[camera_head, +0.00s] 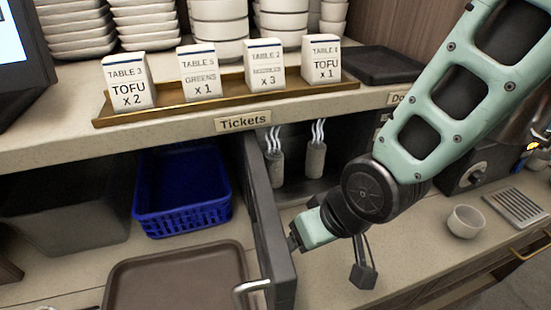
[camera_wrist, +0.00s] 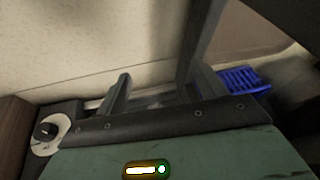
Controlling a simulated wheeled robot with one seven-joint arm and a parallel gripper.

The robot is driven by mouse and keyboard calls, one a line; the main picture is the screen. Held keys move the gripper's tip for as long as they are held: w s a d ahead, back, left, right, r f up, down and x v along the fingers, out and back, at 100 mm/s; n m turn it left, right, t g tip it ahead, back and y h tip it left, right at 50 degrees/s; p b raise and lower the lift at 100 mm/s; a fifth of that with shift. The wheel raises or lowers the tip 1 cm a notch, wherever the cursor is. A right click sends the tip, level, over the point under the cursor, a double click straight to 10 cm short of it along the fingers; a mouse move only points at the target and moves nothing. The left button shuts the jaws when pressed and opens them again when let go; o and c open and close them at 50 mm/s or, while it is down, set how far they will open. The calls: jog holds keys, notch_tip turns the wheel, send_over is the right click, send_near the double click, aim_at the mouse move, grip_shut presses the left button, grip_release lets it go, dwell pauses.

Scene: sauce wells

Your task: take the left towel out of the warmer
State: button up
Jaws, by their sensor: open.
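The warmer's dark door (camera_head: 264,215) stands open, with a pale handle (camera_head: 251,287) near its front end. Inside the warmer, the left towel (camera_head: 275,168) is a pale upright roll with steam marks above it. The right towel (camera_head: 315,158) stands beside it, a little apart. My gripper (camera_head: 294,238) is low, in front of the towels and close to the door's inner side; I cannot tell if it touches the door. In the wrist view my gripper (camera_wrist: 160,92) has its fingers apart with no towel between them. The towels are not visible there.
Left of the door are a blue basket (camera_head: 183,190) and a brown tray (camera_head: 170,264). Above, a shelf holds ticket cards (camera_head: 200,73) on a brass-coloured stand (camera_head: 228,103). A small cup (camera_head: 465,221) stands at right. A knob (camera_wrist: 47,131) shows in the wrist view.

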jog(key=w+m+t+p, duration=0.1)
jog(key=w+t+p, duration=0.3)
jog(key=w+p, duration=0.1)
jog(key=n+t+y+b, duration=0.1)
jog(key=t+y+b, duration=0.1)
jog(key=t+b, duration=0.3)
send_near(278, 171)
jog(key=w+f, duration=0.1)
jog(key=f, duration=0.1)
jog(key=x, duration=0.2)
jog(key=p+x, duration=0.1)
jog(key=x, duration=0.1)
jog(key=r+p+x, duration=0.1)
jog(key=x, duration=0.2)
jog(key=shift+w+a+r, duration=0.15)
jog(key=shift+a, duration=0.2)
jog(key=shift+p+x, duration=1.4)
jog(key=shift+x, duration=1.45)
jog(key=shift+d, duration=0.1)
jog(key=c, duration=1.1)
